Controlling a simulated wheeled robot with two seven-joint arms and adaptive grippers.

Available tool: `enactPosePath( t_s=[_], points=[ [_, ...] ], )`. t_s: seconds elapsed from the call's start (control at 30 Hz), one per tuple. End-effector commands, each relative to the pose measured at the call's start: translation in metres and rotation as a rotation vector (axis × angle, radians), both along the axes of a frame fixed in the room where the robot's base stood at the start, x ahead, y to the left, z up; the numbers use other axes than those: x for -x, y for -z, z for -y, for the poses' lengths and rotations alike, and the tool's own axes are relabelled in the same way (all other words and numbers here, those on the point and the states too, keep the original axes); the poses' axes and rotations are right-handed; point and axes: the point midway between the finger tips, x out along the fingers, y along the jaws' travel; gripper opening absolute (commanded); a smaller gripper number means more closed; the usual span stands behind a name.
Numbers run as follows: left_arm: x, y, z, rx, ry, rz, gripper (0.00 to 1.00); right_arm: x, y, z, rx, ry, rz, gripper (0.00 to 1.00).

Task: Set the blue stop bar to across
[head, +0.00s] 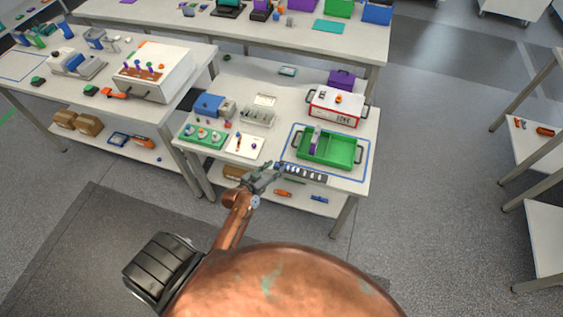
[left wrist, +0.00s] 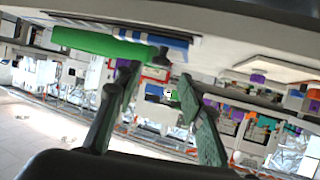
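I cannot clearly pick out the blue stop bar in the head view. A blue block (head: 208,105) stands on a grey device at the left of the near table. My left gripper (head: 275,170) is at the table's front edge, beside a dark strip with several light cells (head: 305,174). In the left wrist view the two fingers (left wrist: 160,98) are spread apart with nothing between them. Beyond them are a green bar (left wrist: 100,44) with a dark end and a blue piece (left wrist: 168,40); I cannot tell what the blue piece is. My right gripper is not in view.
A green tray (head: 342,162) with a purple upright piece sits inside a blue outline. Behind it are a white and red box (head: 336,106) and a purple box (head: 342,79). A green board (head: 203,137) with knobs is at the left. Open floor lies to the right.

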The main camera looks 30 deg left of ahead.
Motion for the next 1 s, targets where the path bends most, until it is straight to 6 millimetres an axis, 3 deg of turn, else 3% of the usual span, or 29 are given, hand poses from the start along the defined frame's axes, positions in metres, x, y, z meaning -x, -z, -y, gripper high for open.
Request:
enactPosePath(
  t_s=[0.2,0.43,0.77,1.0],
  points=[
    [-0.034,0.014,0.003,0.002,-0.001,0.001,0.36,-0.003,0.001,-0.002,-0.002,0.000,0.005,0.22],
    [-0.056,0.024,0.004,0.000,-0.001,-0.001,0.36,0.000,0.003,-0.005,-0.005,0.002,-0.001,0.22],
    [-0.060,0.026,0.004,0.000,-0.002,-0.002,0.36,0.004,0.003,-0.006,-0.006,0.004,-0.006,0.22],
    [-0.060,0.026,0.004,0.000,-0.002,-0.002,0.21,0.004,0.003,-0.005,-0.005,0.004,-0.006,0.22]
  ],
)
